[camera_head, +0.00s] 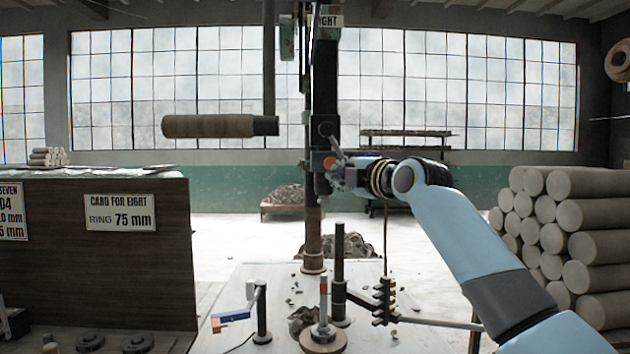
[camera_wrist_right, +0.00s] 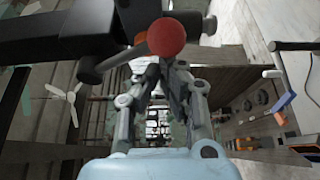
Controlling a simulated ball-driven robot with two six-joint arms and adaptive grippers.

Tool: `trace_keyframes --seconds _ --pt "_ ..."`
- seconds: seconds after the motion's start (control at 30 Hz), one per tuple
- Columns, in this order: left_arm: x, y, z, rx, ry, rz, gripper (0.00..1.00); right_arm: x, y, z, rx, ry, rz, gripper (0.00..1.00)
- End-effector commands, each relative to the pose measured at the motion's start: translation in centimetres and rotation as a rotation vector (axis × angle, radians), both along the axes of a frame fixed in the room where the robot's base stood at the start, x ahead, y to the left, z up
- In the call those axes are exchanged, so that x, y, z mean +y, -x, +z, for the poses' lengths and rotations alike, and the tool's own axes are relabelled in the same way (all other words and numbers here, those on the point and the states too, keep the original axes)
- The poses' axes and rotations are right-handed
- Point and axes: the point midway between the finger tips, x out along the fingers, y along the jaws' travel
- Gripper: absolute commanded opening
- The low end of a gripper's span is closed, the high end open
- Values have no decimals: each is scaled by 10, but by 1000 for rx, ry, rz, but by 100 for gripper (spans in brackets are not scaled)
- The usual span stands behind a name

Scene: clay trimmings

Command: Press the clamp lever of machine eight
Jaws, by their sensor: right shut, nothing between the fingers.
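Machine eight (camera_head: 325,75) is a dark upright column under a sign (camera_head: 330,21) whose visible letters read "IGHT". A short lever with a red ball knob (camera_head: 330,163) sticks out of the column at mid height. The knob (camera_wrist_right: 166,37) shows large in the right wrist view, on a grey rod. My right gripper (camera_head: 340,175) is shut and empty, close beside the knob. In the wrist view its fingertips (camera_wrist_right: 165,70) are just below the knob; I cannot tell whether they touch it. My left gripper is not in view.
A brown panel (camera_head: 95,250) stands left, with a "CARD FOR EIGHT" sign (camera_head: 120,213). Clay logs (camera_head: 575,220) are stacked right.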

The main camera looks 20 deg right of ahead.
Motion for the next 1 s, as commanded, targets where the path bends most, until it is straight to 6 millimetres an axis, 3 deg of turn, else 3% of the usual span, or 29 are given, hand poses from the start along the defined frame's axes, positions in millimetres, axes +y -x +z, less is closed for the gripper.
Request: trace_keyframes --seconds 0.27,0.7,1.0 --pt "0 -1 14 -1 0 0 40 -23 6 15 72 254 -2 0" --pt "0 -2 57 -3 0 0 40 -49 14 42 183 639 -1 0" --pt "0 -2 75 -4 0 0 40 -58 16 57 180 630 -2 0"
